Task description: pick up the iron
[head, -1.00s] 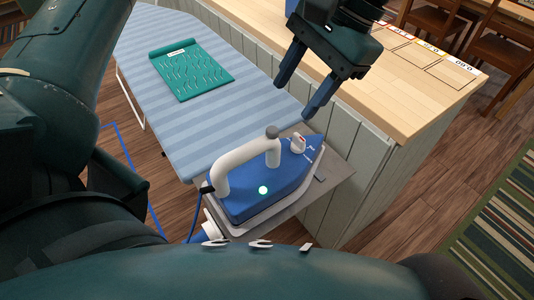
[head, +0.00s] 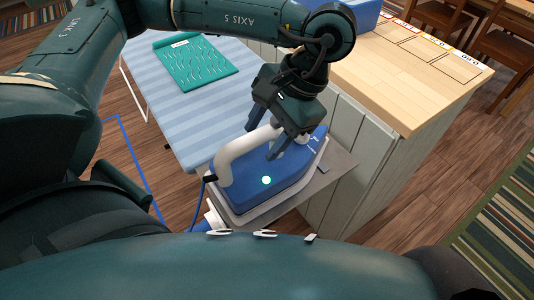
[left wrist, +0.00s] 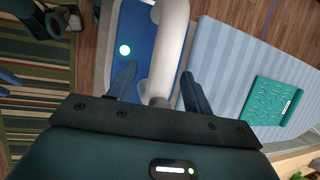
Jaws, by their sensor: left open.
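The iron (head: 255,185) has a blue body and a white arched handle (head: 228,158). It rests on a grey plate (head: 336,162) at the near end of the striped ironing board (head: 200,120). My left gripper (head: 258,148) is open just above the iron, its fingers pointing down at the handle. Contact between fingers and handle cannot be told. My right gripper does not show.
A teal mat (head: 195,62) with small pale marks lies on the board's far part. A wooden counter (head: 400,85) with a panelled side stands right of the board. A blue cord (head: 201,192) hangs by the iron. A striped rug (head: 490,230) lies at the right.

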